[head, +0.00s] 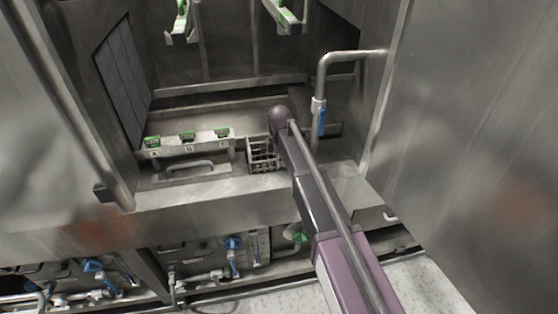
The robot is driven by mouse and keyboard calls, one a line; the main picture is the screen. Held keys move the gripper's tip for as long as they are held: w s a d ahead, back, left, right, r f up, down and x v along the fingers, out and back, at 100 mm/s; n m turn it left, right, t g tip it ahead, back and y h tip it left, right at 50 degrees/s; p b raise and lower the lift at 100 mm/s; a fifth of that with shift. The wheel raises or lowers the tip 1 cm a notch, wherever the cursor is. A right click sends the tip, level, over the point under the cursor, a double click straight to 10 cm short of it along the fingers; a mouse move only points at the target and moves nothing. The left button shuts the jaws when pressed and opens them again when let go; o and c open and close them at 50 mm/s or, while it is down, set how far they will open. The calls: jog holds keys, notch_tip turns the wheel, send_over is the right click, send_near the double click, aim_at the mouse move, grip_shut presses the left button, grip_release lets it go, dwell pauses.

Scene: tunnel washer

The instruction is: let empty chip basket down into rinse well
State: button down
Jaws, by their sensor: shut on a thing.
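The chip basket (262,153) is a small grey wire basket in the head view. It sits low at the right end of the labelled rail, and its inside looks empty. My gripper (279,132) is at the end of my purple arm, just above and right of the basket. It is shut on the basket, but the arm and its round wrist hide the jaws and part of the basket. I cannot clearly make out the rinse well's rim or how deep the basket is in it.
A rail (190,143) with green-topped holders and letter labels stands left of the basket. A lid handle (190,166) is in front of it. A bent pipe (322,82) with a blue valve lever (322,122) rises close on the right. Green-marked hangers (287,16) hang above.

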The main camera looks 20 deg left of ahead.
jog(key=shift+f+b, duration=0.3)
jog(key=shift+f, duration=0.15)
jog(key=c, duration=0.7)
grip_release()
jog(key=shift+r, duration=0.25)
